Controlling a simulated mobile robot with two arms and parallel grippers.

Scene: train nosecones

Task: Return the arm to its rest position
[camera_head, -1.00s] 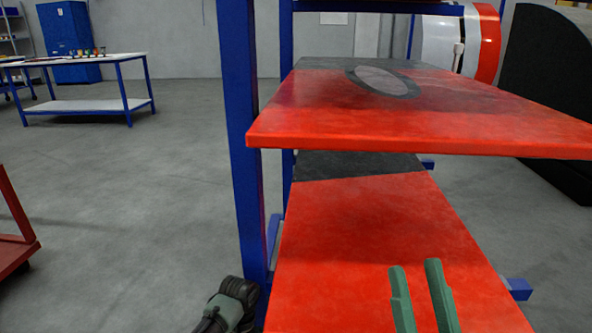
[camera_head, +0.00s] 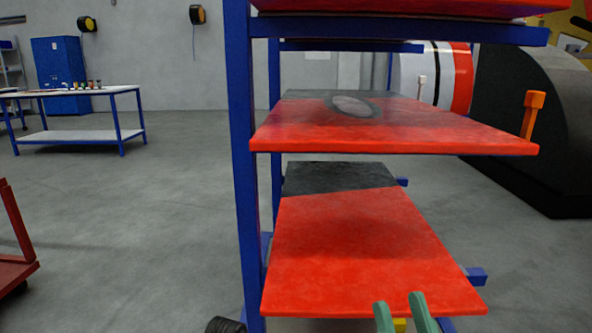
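My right gripper (camera_head: 399,304) shows at the bottom edge as two green fingers with a gap between them. Nothing is visible held between the fingertips. They overlap the front edge of the lower red panel (camera_head: 350,250) in the picture; I cannot tell whether they touch it. The rest of the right arm is out of frame.
A blue rack (camera_head: 243,160) bears the lower panel, a red panel with a grey oval (camera_head: 390,133) above it, and another red panel (camera_head: 410,8) at the top. An orange clamp-like part (camera_head: 533,114) stands at right.

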